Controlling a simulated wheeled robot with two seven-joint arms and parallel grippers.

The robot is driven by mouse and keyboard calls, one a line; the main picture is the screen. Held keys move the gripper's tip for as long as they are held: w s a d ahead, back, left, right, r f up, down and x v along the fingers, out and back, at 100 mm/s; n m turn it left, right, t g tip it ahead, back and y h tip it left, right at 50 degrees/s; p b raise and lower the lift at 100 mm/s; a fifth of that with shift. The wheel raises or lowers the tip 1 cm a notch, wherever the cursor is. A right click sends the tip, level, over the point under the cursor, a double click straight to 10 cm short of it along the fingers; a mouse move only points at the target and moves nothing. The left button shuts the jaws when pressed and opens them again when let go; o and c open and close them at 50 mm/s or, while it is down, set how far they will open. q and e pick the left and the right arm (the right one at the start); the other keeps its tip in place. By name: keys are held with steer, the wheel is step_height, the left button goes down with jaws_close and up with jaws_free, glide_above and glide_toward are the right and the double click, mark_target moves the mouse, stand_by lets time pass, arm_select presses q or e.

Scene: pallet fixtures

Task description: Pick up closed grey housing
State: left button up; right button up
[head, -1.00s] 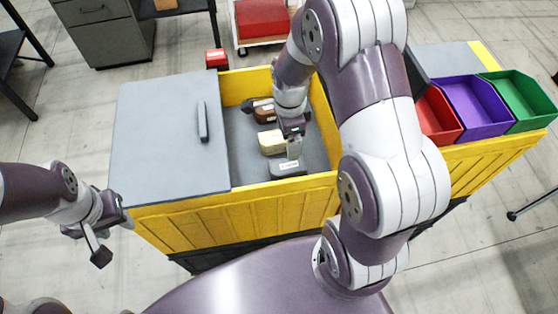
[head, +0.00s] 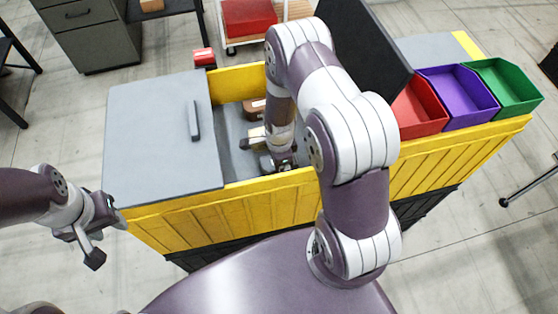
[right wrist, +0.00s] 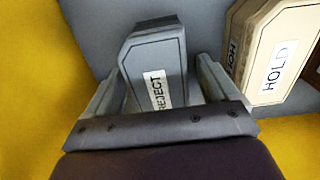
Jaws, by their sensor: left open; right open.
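The closed grey housing (right wrist: 155,60) carries a white label reading REJECT and lies on the grey floor of the yellow crate (head: 260,195). In the right wrist view it sits between the two spread fingers of my right gripper (right wrist: 158,85), with a narrow gap at the right finger; contact at the left finger is unclear. In the head view my right gripper (head: 281,162) is down in the crate by its near wall and mostly hides the housing. My left gripper (head: 90,235) is open and empty, outside the crate at the left.
A tan housing labelled HOLD (right wrist: 272,60) lies close to the right finger. A brown housing (head: 254,106) is farther back. A grey lid (head: 160,140) covers the crate's left part; a dark raised panel (head: 365,50) and red, purple and green bins stand right.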

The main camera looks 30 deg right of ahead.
steer(key=shift+w+f, duration=0.1)
steer(key=shift+s, duration=0.25)
steer(key=c, duration=1.2)
steer(key=shift+o, duration=0.2)
steer(key=shift+w, duration=0.15)
